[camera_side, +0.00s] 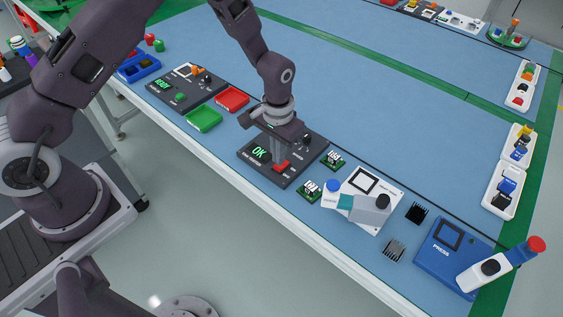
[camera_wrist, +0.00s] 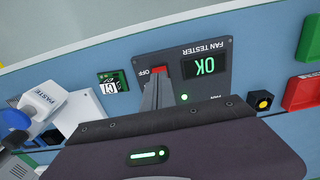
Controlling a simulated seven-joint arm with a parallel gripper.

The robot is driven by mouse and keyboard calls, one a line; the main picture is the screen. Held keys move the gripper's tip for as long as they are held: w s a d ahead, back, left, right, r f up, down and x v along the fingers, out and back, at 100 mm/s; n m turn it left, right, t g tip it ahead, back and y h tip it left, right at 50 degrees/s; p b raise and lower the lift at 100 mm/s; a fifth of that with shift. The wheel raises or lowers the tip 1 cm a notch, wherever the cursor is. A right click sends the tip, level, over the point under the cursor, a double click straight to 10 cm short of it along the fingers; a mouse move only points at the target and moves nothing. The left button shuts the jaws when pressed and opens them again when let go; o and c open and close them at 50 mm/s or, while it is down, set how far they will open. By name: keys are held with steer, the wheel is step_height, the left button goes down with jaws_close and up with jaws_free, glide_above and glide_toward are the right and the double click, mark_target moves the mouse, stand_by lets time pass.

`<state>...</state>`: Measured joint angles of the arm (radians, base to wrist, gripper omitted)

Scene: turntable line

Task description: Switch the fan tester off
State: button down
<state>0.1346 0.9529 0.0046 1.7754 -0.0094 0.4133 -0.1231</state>
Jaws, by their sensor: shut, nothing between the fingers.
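The fan tester (camera_side: 256,167) is a dark panel on the blue bench, with a lit green OK display (camera_side: 260,153). It also shows in the wrist view (camera_wrist: 220,48), where its display (camera_wrist: 205,64) reads OK and a small green light (camera_wrist: 183,97) is lit. Its red switch (camera_side: 283,169) sits near the front edge; in the wrist view the red switch (camera_wrist: 160,69) is beside the word OFF. My gripper (camera_side: 280,163) points down with its fingers shut and empty, tips right at the switch. The fingers (camera_wrist: 157,82) hide part of the switch, so I cannot tell whether they touch it.
Green tray (camera_side: 204,118) and red tray (camera_side: 232,98) lie left of the tester.

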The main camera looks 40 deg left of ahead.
steer(key=shift+f, duration=0.95)
stand_by(0.3)
steer(key=shift+r, duration=3.5)
steer(key=s+a+r+t, duration=0.1)
steer(key=s+r, duration=0.3)
steer(key=r, duration=0.6)
steer(key=s+a+r+t, duration=0.2)
steer(key=s+r, duration=0.1)
steer(key=r, duration=0.7)
steer(key=s+a+r+t, duration=0.1)
steer(key=s+r, duration=0.2)
steer(key=s, duration=0.6)
steer(key=s+a+r+t, duration=0.1)
steer(key=s+r, duration=0.2)
steer(key=s, duration=0.6)
steer(key=shift+s+a+r+t, duration=0.15)
steer(key=shift+s+a+t, duration=0.05)
steer(key=shift+s+t, duration=0.15)
